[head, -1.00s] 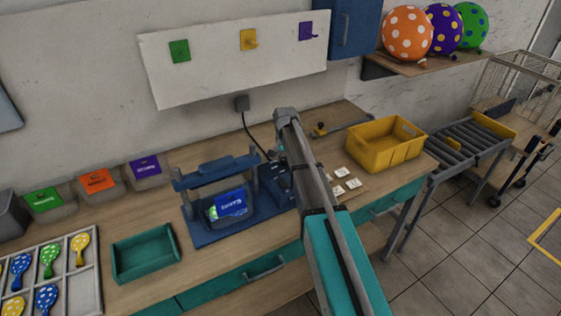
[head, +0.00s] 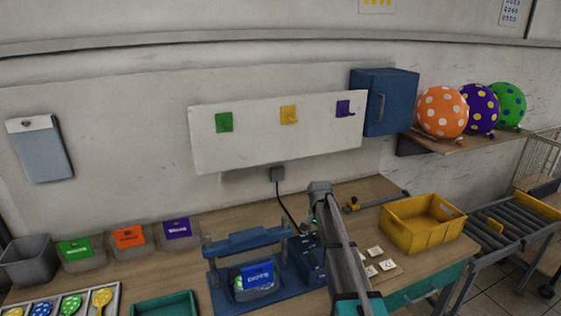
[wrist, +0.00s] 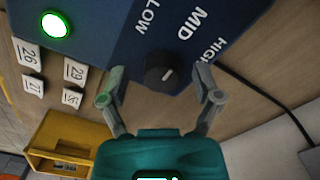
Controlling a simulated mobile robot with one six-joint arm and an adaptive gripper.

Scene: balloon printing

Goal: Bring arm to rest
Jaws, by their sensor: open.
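My arm (head: 340,240) reaches from the bottom of the head view over the bench towards the blue control box (head: 307,258). In the wrist view my gripper (wrist: 158,82) is open and empty, its two fingers spread in front of the box face. A dark dial (wrist: 160,68) shows between the fingers, below the words LOW, MID and HIGH. A green button (wrist: 55,25) glows on the box. I cannot tell whether a finger touches the dial. In the head view the fingers are mostly hidden by the arm.
Numbered tiles (head: 375,252) and a yellow crate (head: 422,223) lie right of the arm. A teal tray (head: 165,305) is at lower left. A blue cabinet (head: 388,102) hangs on the wall.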

